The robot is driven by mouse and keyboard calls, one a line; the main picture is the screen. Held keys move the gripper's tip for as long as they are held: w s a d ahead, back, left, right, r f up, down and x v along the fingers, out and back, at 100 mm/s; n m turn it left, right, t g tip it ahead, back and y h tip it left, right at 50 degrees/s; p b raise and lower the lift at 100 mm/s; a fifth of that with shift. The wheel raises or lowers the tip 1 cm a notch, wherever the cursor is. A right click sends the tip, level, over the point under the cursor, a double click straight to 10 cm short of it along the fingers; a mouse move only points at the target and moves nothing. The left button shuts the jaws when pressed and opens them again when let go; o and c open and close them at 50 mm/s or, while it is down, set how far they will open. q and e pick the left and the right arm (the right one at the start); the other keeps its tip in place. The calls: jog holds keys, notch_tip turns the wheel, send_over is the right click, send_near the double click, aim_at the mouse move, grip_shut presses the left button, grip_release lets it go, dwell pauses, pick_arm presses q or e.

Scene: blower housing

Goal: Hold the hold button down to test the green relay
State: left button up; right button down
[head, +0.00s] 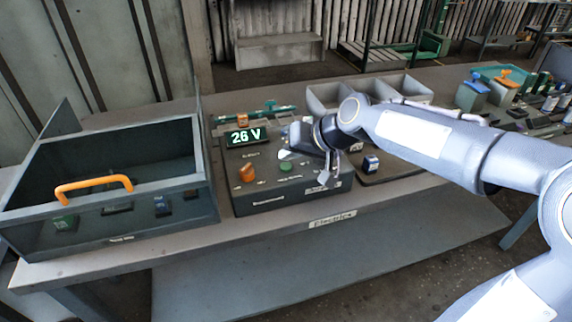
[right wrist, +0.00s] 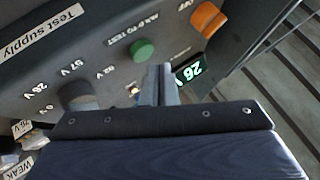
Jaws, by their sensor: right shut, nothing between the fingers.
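The test supply box (head: 300,196) stands on the bench, its display (head: 245,136) reading 26 V. The green hold button (head: 286,166) is on its top panel; it also shows in the right wrist view (right wrist: 142,50), with hold-to-test lettering beside it. My right gripper (head: 297,150) is over the panel behind the button. In the right wrist view its closed, empty fingers (right wrist: 160,72) appear beside the button, not covering it; I cannot tell their height. A small green block (head: 65,223) shows in the left bin; I cannot tell whether it is the green relay.
An orange power switch (head: 247,172) and a dark voltage knob (right wrist: 75,97) flank the button. The grey bin (head: 180,205) with an orange handle (head: 93,187) stands left. A blue-and-white block (head: 371,163) is right of the supply, with divided grey trays (head: 405,88) behind.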

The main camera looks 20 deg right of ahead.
aim_at(290, 167)
jog(key=shift+f, duration=0.1)
jog(key=shift+f+b, duration=0.35)
jog(key=shift+b, duration=0.05)
jog(key=shift+f+b, duration=0.4)
jog(key=shift+f, duration=0.05)
dwell(0.5)
dwell(2.0)
jog(key=shift+r+p, duration=0.75)
jog(key=shift+r, duration=0.15)
jog(key=shift+r, duration=0.1)
notch_tip(290, 167, up, 5)
jog(key=p, duration=0.4)
